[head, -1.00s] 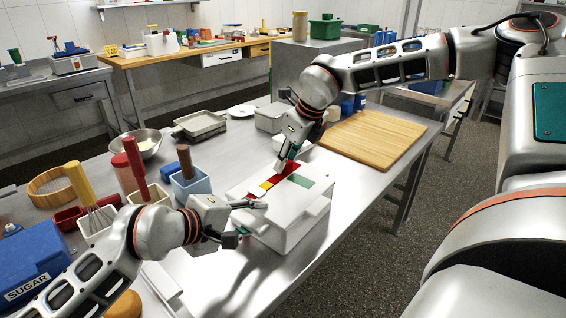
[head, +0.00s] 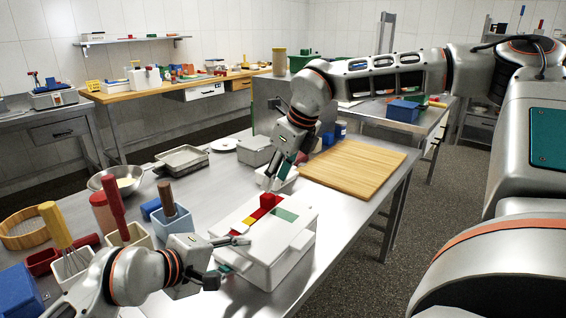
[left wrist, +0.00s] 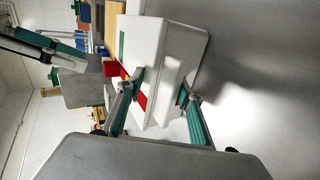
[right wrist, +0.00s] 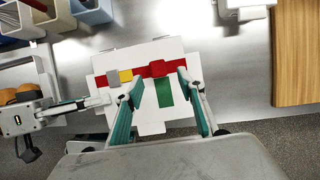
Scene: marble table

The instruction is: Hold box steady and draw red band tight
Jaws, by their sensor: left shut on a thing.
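The white box (head: 290,258) stands on the metal table. A red band (right wrist: 112,80) runs across its lid, with a grey piece, a yellow piece (right wrist: 126,76) and a raised red tab (head: 268,201). A green strip (right wrist: 164,92) lies beside the band. My left gripper (head: 228,256) is at the box's left side, shut on the box; in the left wrist view its fingers (left wrist: 160,88) straddle the box edge near the band. My right gripper (head: 269,184) is just above and behind the tab, empty. In the right wrist view its open fingers (right wrist: 160,84) are either side of the tab.
A wooden board (head: 354,168) lies right of the box. A blue-grey container (head: 173,222), a cream crock (head: 128,236) and a metal bowl (head: 117,180) stand to the left. A grey tray (head: 182,160) lies behind. Table near the box's front is clear.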

